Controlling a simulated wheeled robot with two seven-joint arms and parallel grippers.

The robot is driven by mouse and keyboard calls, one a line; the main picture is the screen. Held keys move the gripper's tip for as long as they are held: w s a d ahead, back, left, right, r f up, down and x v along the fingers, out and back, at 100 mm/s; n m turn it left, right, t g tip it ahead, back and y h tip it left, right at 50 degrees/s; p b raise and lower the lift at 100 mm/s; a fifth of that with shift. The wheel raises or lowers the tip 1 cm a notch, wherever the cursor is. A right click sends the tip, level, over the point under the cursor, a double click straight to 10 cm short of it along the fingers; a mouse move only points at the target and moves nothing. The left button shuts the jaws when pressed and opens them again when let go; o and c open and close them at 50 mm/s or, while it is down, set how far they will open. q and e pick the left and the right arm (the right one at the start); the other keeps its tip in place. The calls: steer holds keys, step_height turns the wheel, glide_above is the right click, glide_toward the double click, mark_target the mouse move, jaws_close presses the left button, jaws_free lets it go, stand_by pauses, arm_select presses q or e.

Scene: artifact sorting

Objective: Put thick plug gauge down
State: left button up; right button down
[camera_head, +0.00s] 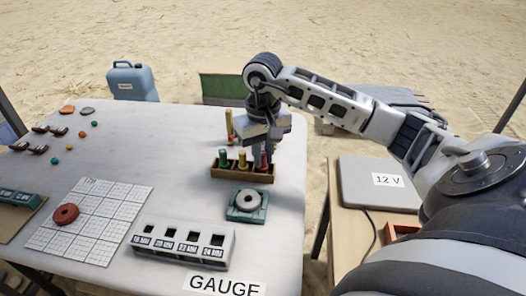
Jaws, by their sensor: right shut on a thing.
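My right gripper (264,146) reaches down over the right end of a brown wooden rack (242,176) on the white table. It is shut on a red-handled plug gauge (264,160), which stands upright at the rack's right slot. I cannot tell how deep the gauge sits, as the gripper and rack wall hide parts of it. A green-handled gauge (223,158) and a yellow-handled gauge (243,160) stand upright in the rack to its left. My left gripper is not in view.
A green block with a grey ring (247,203) lies in front of the rack. A white block with square holes (183,243) and a GAUGE label (224,284) are nearer. A yellow post (229,124) stands behind the rack. A gridded sheet (95,222) lies left.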

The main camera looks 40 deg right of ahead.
mark_target(263, 153)
steer(key=shift+f, duration=0.1)
steer(key=shift+f, duration=0.15)
steer(key=c, duration=1.4)
jaws_free()
steer(key=shift+r, duration=0.2)
step_height(263, 153, up, 12)
steer(key=shift+r+p, duration=0.1)
steer(key=shift+p, duration=0.75)
